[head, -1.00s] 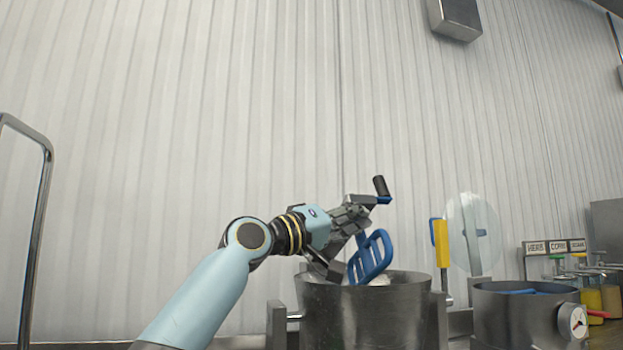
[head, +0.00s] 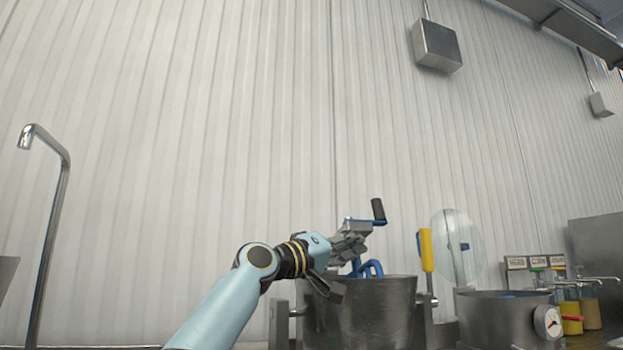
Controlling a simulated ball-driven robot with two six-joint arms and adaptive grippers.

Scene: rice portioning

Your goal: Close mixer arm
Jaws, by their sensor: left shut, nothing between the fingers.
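The mixer arm is a grey bar with a blue crank and black handle (head: 378,210) at its end, above the large steel pot (head: 360,318). Its blue paddle (head: 372,267) hangs at the pot's mouth, with its lower part hidden inside. My left gripper (head: 352,243) reaches in from the left over the pot's left rim. It is shut with nothing between its fingers, up against the mixer arm just left of the crank; whether it touches is hard to tell. My right gripper is out of view.
A yellow-handled tool (head: 427,250) and a clear round disc (head: 456,247) stand right of the pot. A second, lower steel pot (head: 497,318) with a gauge is farther right, near labelled dispensers (head: 535,262). A metal tap (head: 58,200) rises at the left.

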